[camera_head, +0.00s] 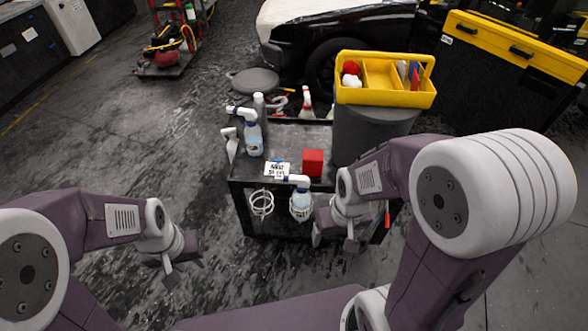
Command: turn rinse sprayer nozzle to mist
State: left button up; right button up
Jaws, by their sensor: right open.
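A spray bottle with a white head and light-blue body (301,199) hangs in a white wire ring at the front edge of the dark cart (270,183). Another white-headed spray bottle (253,138) stands upright on the cart top at the left. I cannot tell which is the rinse sprayer, and the nozzle settings are too small to read. My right gripper (334,241) is open and empty, just right of and below the hanging bottle, apart from it. My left gripper (174,270) is left of the cart, low over the floor, with nothing visible in it; its finger gap is unclear.
A red block (313,162) and a white printed card (277,170) lie on the cart. An empty wire ring (261,203) hangs left of the bottle. A yellow tray (388,97) of supplies sits on a dark bin (361,135) at the right.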

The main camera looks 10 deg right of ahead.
aim_at(278, 178)
jog(key=i+j+z, duration=0.1)
jog(key=j+z, duration=0.6)
jog(key=j, duration=0.15)
jog(key=j+z, duration=0.35)
jog(key=i+j+u, duration=0.1)
jog(key=j, duration=0.2)
jog(key=i+j+u, duration=0.25)
jog(key=j, duration=0.35)
jog(key=i, duration=0.1)
